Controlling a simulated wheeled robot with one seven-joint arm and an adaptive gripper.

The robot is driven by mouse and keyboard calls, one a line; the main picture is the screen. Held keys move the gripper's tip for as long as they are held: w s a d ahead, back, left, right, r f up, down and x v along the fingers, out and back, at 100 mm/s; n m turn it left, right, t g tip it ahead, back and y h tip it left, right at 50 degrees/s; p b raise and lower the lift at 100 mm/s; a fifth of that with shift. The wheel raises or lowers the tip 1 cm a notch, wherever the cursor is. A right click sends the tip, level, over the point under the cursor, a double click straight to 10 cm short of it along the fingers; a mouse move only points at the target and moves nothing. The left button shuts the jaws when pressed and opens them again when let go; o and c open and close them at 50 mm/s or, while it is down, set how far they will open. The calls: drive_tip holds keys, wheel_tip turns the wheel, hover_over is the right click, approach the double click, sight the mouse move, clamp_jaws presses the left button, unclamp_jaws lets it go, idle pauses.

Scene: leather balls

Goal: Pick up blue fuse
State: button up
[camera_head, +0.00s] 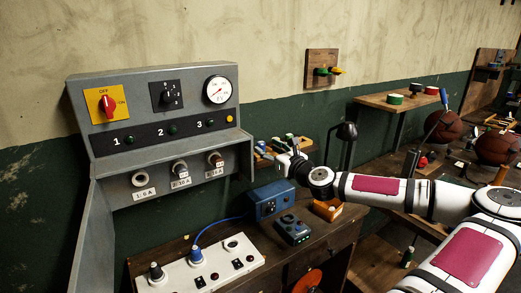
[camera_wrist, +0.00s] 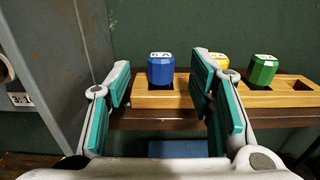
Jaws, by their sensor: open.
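The blue fuse (camera_wrist: 160,70) stands upright in a slot of a light wooden rack (camera_wrist: 180,98) in the wrist view. My gripper (camera_wrist: 163,92) is open, with one teal-padded finger to the left of the fuse and the other to its right. The fuse appears between the two fingers, nearer the far side, and I see no contact. In the head view my gripper (camera_head: 287,150) is at the wooden rack (camera_head: 304,144) beside the grey cabinet; the fuse is too small to tell apart there.
A yellow fuse (camera_wrist: 219,60) sits behind my right finger, partly hidden, and a green fuse (camera_wrist: 262,69) stands further right in the rack. The grey cabinet (camera_wrist: 55,60) is close on the left. A green wall (camera_wrist: 230,25) is behind the rack.

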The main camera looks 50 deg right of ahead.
sight(264, 146)
drive_tip(key=shift+x, duration=2.65)
drive_tip(key=shift+f, duration=0.1)
clamp_jaws()
